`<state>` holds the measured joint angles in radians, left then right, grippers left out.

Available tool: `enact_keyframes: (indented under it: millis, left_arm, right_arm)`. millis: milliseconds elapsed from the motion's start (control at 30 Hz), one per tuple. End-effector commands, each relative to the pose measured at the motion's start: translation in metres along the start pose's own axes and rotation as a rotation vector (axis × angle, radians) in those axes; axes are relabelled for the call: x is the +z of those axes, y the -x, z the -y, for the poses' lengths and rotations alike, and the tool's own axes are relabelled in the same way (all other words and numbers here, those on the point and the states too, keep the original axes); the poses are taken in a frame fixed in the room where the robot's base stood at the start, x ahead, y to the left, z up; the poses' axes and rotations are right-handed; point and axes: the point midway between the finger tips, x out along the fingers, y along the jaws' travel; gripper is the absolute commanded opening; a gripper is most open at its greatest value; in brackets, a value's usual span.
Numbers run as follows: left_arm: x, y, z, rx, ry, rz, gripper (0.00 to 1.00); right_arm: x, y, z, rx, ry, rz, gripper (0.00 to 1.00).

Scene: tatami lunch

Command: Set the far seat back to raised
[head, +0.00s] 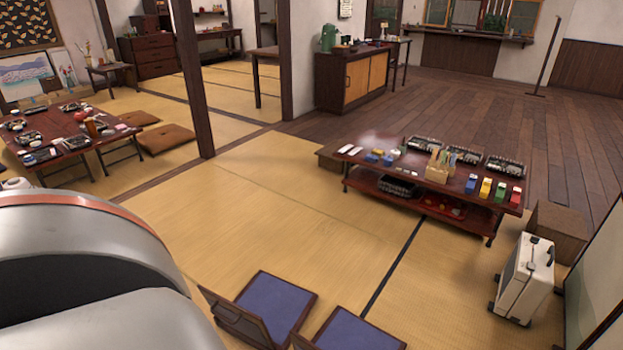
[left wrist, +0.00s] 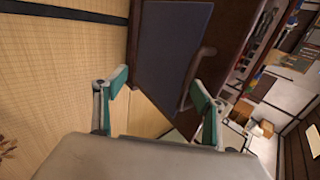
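Two legless floor seats show at the bottom of the head view. The first has a blue cushion (head: 280,300) and a dark wooden back (head: 236,318) with a slot, tilted up at its left edge. The second seat (head: 358,332) is cut off by the frame, with only a bit of its back showing. In the left wrist view, my left gripper (left wrist: 160,90) is open, its teal fingertips apart. Beyond them is a flat blue panel (left wrist: 170,45) framed in dark wood, with a curved brown bar (left wrist: 194,80). I cannot tell which seat this is. My right gripper is out of view.
A white suitcase (head: 524,280) and a brown box (head: 556,230) are at the right. Another low table (head: 60,150) stands left. Tatami between them is clear.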

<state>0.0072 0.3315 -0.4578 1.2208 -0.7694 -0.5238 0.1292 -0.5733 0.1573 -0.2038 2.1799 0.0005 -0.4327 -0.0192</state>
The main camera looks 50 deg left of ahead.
Motion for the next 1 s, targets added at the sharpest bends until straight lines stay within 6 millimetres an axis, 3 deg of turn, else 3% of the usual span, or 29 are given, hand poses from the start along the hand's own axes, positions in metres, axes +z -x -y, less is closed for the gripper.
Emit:
enact_keyframes:
  millis: [300, 733, 867, 1000]
  left_arm:
    - [-0.005, 0.001, -0.003, 0.006, 0.002, -0.009, 0.44]
    - [-0.004, 0.003, -0.004, 0.007, 0.003, -0.008, 0.4]
    - [-0.004, 0.013, -0.004, 0.005, 0.003, -0.007, 0.27]
    - [-0.003, 0.033, -0.002, 0.002, 0.003, -0.006, 0.26]
  right_arm:
    - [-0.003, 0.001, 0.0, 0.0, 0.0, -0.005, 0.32]
    - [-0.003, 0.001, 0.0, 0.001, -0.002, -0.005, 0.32]
    - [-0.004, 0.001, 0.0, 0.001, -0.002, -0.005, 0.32]
    - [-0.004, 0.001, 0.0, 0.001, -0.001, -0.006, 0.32]
